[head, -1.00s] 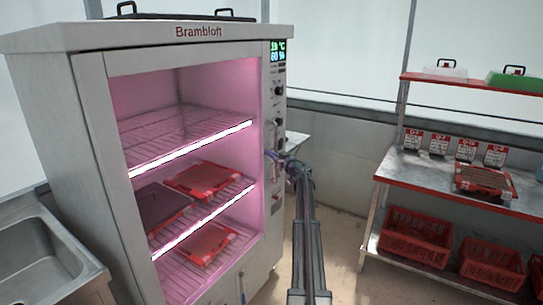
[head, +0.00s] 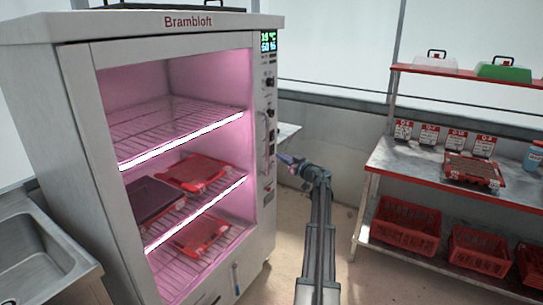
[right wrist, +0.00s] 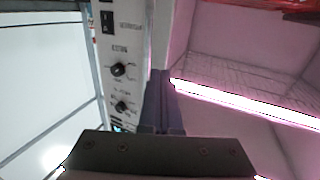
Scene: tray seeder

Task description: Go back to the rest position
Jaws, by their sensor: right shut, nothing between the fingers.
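My right gripper (head: 284,158) is shut and empty. It is just right of the control panel side of the Brambloft cabinet (head: 190,38), with a small gap seeming to show. In the right wrist view its closed fingers (right wrist: 161,100) point along the cabinet's front edge, between the knob panel (right wrist: 118,60) and the pink-lit inside. My left gripper is not in view.
The cabinet is open, with a red tray (head: 193,170) and a dark tray (head: 155,198) inside and another red tray (head: 201,234) lower. A sink (head: 40,260) stands left. A bench (head: 400,160) with red crates (head: 405,222) below stands right. Floor between is clear.

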